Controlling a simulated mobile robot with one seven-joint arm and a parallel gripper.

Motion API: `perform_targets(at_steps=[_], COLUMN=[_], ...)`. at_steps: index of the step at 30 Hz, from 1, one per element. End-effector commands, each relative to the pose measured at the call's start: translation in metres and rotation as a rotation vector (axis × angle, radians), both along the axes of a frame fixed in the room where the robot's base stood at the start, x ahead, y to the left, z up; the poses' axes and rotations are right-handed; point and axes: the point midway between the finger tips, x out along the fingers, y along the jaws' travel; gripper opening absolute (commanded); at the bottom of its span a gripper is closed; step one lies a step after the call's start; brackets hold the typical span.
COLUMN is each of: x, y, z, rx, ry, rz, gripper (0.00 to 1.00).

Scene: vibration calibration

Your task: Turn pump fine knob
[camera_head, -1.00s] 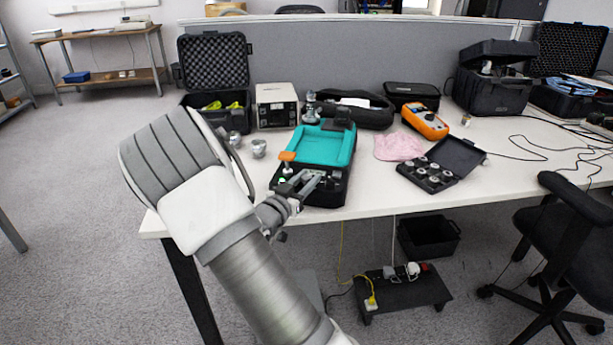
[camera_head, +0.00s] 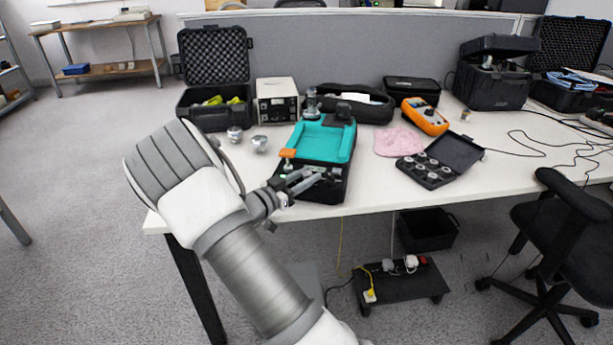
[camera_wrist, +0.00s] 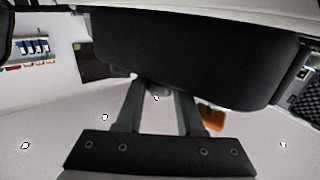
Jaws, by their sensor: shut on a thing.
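The pump unit is a black case (camera_head: 322,196) with a teal padded tray (camera_head: 325,138), at the table's front edge in the head view. An orange-topped part (camera_head: 287,153) stands at its left front. My gripper (camera_head: 312,179) reaches in from the left, low over the front of the case. In the wrist view, a large dark body (camera_wrist: 200,55) fills the upper middle. My two fingers come up beneath it and close around a small grey knob-like part (camera_wrist: 156,88), mostly hidden. I cannot read the knob's turn angle.
Two small metal parts (camera_head: 259,143) stand left of the case. A pink cloth (camera_head: 399,141), an orange meter (camera_head: 425,116) and an open black box of round parts (camera_head: 426,170) lie to the right. A beige instrument (camera_head: 276,101) stands behind.

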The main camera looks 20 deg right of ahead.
Motion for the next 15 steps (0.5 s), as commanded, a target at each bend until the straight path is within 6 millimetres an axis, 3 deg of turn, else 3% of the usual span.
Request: perform_targets(at_steps=[2, 3, 7, 15], x=[0.0004, 0.0004, 0.0003, 0.0002], y=[-0.0001, -0.0002, -0.0002, -0.0002], z=[0.0008, 0.0008, 0.0008, 0.0006], rx=[-0.002, -0.002, -0.002, -0.001], ry=[-0.002, -0.002, -0.002, -0.001], rz=[0.001, 0.001, 0.001, 0.001], gripper=[0.0, 0.44, 0.67, 0.67])
